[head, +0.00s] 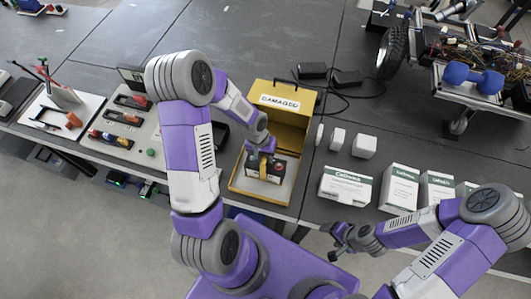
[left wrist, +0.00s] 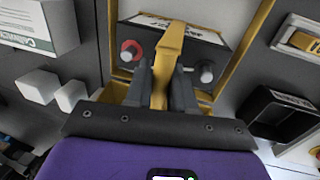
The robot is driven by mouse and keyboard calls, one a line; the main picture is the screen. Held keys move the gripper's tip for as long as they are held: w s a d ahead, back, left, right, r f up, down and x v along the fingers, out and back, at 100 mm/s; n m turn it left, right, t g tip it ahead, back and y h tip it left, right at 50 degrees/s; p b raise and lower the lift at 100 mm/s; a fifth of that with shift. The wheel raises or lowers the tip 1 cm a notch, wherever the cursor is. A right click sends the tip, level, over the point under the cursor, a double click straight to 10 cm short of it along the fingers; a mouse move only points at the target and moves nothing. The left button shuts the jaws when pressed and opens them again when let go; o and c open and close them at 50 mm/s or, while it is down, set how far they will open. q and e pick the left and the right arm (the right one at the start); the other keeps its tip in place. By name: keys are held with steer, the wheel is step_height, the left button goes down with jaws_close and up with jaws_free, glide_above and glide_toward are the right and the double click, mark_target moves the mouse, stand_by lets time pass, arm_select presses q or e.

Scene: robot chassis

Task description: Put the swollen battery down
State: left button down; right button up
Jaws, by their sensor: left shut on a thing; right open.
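The battery (head: 279,168) is dark, with a yellow strap (head: 265,163) over it. In the left wrist view the battery (left wrist: 200,45) shows a red terminal and a grey one, with the strap (left wrist: 169,50) between my fingers. My left gripper (head: 266,150), also in the left wrist view (left wrist: 160,95), is shut on the strap from above. The battery is within the outline of the open yellow box (head: 297,130) labelled DAMAGED; I cannot tell whether it touches the floor. My right gripper (head: 339,243) is open and empty near the table's front edge.
White cartons (head: 345,186) and small white blocks (head: 362,146) stand right of the box. A charging tray (head: 128,120) and a tool board (head: 62,112) lie to the left. A wheeled chassis (head: 455,70) and black adapters (head: 313,71) with cables are further back.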

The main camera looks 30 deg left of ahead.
arm_select(q)
steer(key=shift+r, duration=0.15)
steer(key=c, duration=1)
jaws_free()
steer(key=shift+f, duration=0.2)
steer(key=shift+o, duration=0.2)
steer(key=shift+r, duration=0.2)
step_height(320, 180, up, 12)
steer(key=a+p, duration=0.1)
steer(key=a, duration=0.1)
steer(key=shift+s+f, duration=0.15)
steer(key=shift+s, duration=0.2)
steer(key=shift+a, duration=0.1)
